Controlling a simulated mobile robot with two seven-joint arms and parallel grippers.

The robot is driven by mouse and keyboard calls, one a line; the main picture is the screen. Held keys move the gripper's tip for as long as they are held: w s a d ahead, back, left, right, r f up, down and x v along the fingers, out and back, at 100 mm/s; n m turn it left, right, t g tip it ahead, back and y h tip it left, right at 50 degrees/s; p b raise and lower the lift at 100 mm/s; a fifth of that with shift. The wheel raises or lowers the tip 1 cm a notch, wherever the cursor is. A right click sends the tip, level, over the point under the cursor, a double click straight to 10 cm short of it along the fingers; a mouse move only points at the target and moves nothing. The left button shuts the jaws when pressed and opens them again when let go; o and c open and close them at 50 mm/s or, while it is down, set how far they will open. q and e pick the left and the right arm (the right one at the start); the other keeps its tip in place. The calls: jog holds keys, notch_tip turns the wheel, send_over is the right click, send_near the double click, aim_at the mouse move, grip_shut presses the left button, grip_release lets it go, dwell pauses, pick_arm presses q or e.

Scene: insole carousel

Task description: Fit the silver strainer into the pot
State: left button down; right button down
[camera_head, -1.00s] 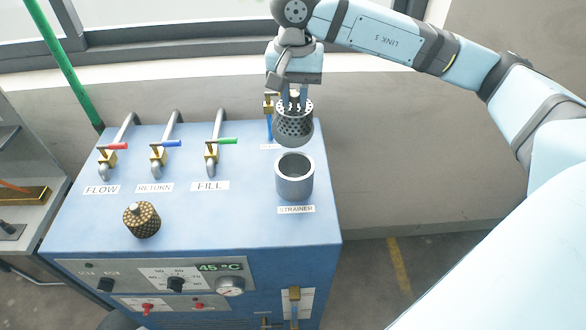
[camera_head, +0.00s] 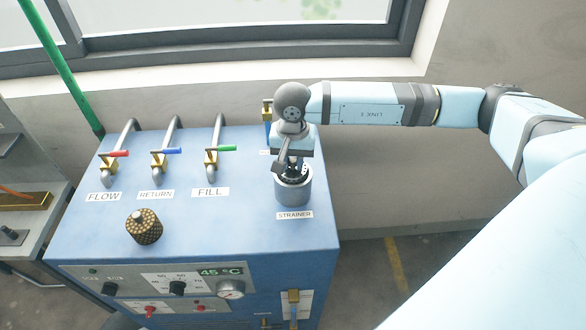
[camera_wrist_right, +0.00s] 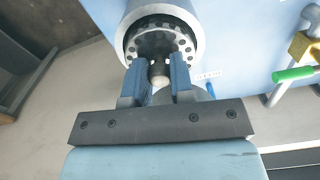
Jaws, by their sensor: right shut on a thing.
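The silver strainer (camera_wrist_right: 151,42) sits inside the mouth of the grey pot (camera_head: 294,192), with its holed rim showing in the right wrist view. Most of its body is hidden by the pot wall. The pot stands upright on the blue machine behind the STRAINER label, and its rim also shows in the right wrist view (camera_wrist_right: 187,22). My right gripper (camera_wrist_right: 160,70) is shut on the strainer's knob, directly above the pot. I cannot tell whether the strainer rests on the pot's bottom. My left gripper is not in view.
A dark and brass-coloured perforated strainer (camera_head: 144,225) stands on the left of the blue machine top (camera_head: 220,240). Taps with red, blue and green handles (camera_head: 220,148) line the back. A wall and window are behind. The top between pot and brass strainer is clear.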

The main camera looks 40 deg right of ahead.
aim_at(293, 171)
notch_tip(293, 171, down, 4)
jog(key=shift+r+p, duration=0.2)
jog(key=shift+p, duration=0.2)
jog(key=shift+f, duration=0.2)
jog(key=shift+f, duration=0.1)
jog(key=c, duration=1.4)
grip_release()
jog(key=shift+b, duration=0.3)
jog(key=shift+o, duration=0.7)
